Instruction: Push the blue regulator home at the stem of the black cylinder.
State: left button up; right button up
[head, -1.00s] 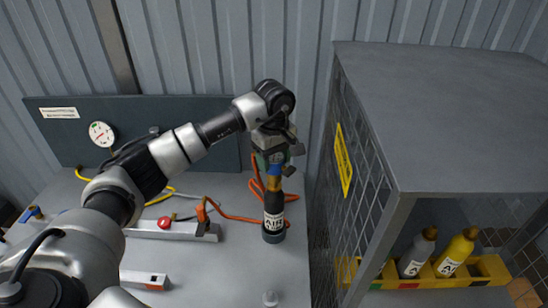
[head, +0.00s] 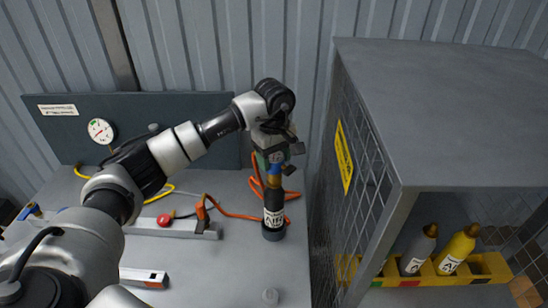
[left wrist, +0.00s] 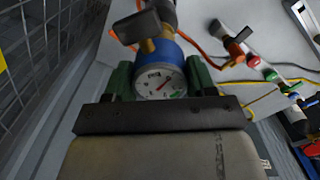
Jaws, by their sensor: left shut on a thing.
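The black cylinder (head: 273,216) stands upright on the grey bench, with a white label and a brass-coloured neck. The blue regulator (head: 275,169) is directly above its neck, close to or touching it; I cannot tell how far it is seated. My left gripper (head: 272,157) is shut on the regulator from above. In the left wrist view, the blue regulator (left wrist: 172,60) with its round white gauge (left wrist: 160,82) sits between the gripper's green fingers (left wrist: 160,78). The cylinder's stem is mostly hidden there. My right gripper is not in view.
A grey mesh cage (head: 420,110) stands close on the right, holding a yellow rack (head: 490,265) with grey and yellow bottles. An orange hose (head: 238,215) runs behind the cylinder. A panel with a dial (head: 100,131) is at the back left. Bench front right is mostly clear.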

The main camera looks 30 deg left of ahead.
pick_arm(q)
jog(key=shift+f+b, duration=0.65)
jog(key=shift+f, duration=0.05)
dwell(0.6)
jog(key=o, duration=1)
notch_tip(320, 180, up, 9)
jog(key=b, duration=0.2)
jog(key=shift+r+b, duration=0.2)
jog(key=shift+b, duration=0.15)
jog(key=shift+r, duration=0.7)
